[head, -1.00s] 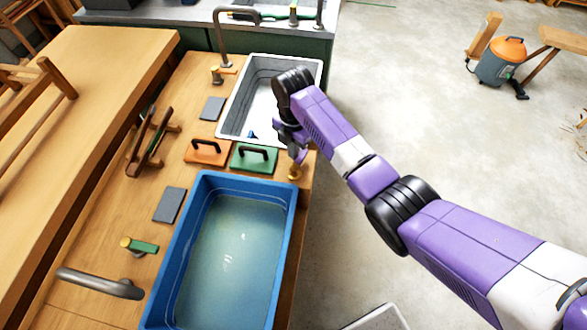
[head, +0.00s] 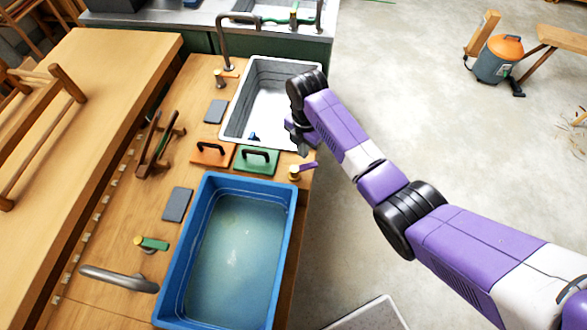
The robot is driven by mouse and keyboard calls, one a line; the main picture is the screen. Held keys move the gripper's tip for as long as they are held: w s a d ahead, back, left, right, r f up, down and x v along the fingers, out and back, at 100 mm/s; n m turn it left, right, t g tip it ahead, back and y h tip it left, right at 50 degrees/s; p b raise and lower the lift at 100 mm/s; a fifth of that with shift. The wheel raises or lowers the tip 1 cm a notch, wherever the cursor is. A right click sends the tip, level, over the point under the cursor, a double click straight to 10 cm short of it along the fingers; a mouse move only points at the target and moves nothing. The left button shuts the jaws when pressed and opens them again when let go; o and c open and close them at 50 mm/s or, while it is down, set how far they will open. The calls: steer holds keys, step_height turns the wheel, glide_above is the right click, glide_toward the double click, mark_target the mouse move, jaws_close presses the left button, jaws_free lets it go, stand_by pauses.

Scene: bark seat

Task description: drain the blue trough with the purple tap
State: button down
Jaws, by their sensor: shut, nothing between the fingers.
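The blue trough (head: 187,258) is set into the wooden bench at the lower middle and holds greenish water. The purple tap (head: 307,167) has a brass base and a purple lever. It stands just beyond the trough's far right corner, at the bench's right edge. Its lever points to the right. My gripper (head: 300,148) is shut and empty, just above the tap in the picture, beside the grey sink's near right corner. It appears apart from the lever. My wrist partly hides the fingers.
A grey sink (head: 231,112) with a small blue thing inside lies beyond the trough. A green-handled tap (head: 150,244) and metal spout (head: 115,279) stand left.

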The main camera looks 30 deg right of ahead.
steer(key=shift+r, duration=0.45)
steer(key=shift+f, duration=0.1)
steer(key=shift+s, duration=0.15)
steer(key=s+p, duration=0.2)
steer(key=s, duration=0.5)
steer(key=shift+a+p, duration=0.2)
steer(key=shift+p, duration=0.2)
steer(key=shift+f+b, duration=1.1)
steer(key=shift+f, duration=0.9)
stand_by(4.1)
